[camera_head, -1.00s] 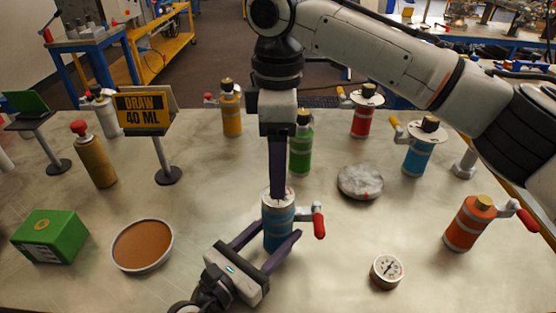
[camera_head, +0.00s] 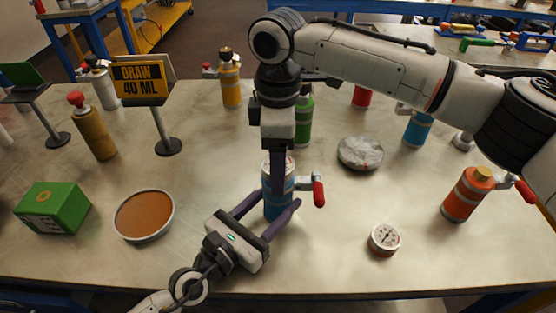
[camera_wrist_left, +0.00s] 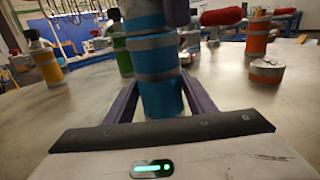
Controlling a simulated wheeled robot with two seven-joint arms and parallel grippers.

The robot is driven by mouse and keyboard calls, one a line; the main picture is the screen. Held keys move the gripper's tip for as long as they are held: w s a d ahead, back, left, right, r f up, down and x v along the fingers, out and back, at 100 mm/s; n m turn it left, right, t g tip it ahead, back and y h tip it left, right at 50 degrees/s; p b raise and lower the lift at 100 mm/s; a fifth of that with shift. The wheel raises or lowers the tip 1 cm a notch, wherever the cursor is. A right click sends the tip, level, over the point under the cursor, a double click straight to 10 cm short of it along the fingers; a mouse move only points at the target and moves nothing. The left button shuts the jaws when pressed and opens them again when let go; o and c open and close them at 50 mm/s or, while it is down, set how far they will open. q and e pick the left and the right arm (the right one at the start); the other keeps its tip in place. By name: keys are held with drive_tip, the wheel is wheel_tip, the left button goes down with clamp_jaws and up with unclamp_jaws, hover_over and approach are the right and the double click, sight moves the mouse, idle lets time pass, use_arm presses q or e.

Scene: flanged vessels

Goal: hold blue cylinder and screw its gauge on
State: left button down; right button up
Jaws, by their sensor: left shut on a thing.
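The blue cylinder (camera_head: 276,204) stands upright mid-table, with a side arm and red handle (camera_head: 318,194) to its right. My left gripper (camera_head: 268,216) is shut around its lower body from the front left. The wrist view also shows the blue cylinder (camera_wrist_left: 158,82) between the left fingers. My right gripper (camera_head: 277,188) points straight down at the cylinder's top. Its fingers overlap edge-on, and they hide part of a pale round top; whether they grip anything is unclear. A round white-faced gauge (camera_head: 385,240) lies on the table to the right.
Orange (camera_head: 467,196), second blue (camera_head: 417,130) and green (camera_head: 304,120) vessels stand around. A grey disc (camera_head: 360,153) lies behind right. A brown-filled bowl (camera_head: 144,216), green box (camera_head: 52,208) and "DRAW 40 ML" sign (camera_head: 140,80) are left. The front table is mostly clear.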

drive_tip(key=c, duration=0.9)
drive_tip(key=o, duration=1.2)
wheel_tip(320, 180, up, 12)
drive_tip(key=shift+r, duration=0.1)
use_arm(q)
drive_tip(key=c, duration=0.7)
unclamp_jaws()
